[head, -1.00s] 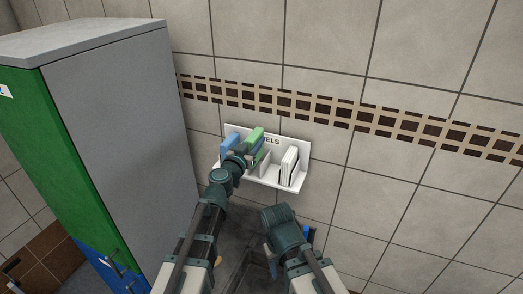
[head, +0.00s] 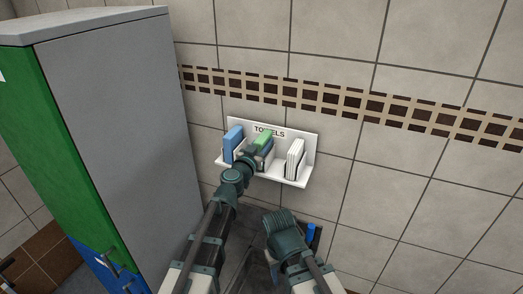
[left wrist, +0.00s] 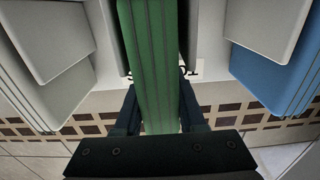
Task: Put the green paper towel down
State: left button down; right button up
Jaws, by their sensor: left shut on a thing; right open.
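The green paper towel (head: 265,138) is in the middle of the white shelf labelled TOWELS (head: 301,183), between the blue and white towels. My left gripper (head: 262,153) is shut on it and partly hides it. In the left wrist view the green towel (left wrist: 150,60) stands between the fingers of my left gripper (left wrist: 158,102). Whether its bottom edge touches the shelf is hidden. My right gripper (head: 273,256) is low in the head view, below the shelf and apart from it; its fingers are hard to make out.
Blue towels (head: 233,140) stand at the shelf's left and white towels (head: 295,158) at its right, close on both sides of my left gripper. A tall grey cabinet with a green door (head: 55,150) stands to the left. The tiled wall is behind.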

pick_arm(q)
jog(key=shift+w+f, duration=0.15)
jog(key=shift+f, duration=0.35)
jog(key=shift+w+a+r, duration=0.1)
jog(key=shift+a, duration=0.05)
jog(key=shift+f, duration=0.25)
jog(key=c, duration=0.5)
grip_release()
jog(key=shift+r, duration=0.1)
pick_arm(e)
jog(key=shift+w+a+f, duration=0.1)
jog(key=shift+a+f, duration=0.05)
jog(key=shift+f, duration=0.4)
pick_arm(q)
jog(key=shift+s, duration=0.2)
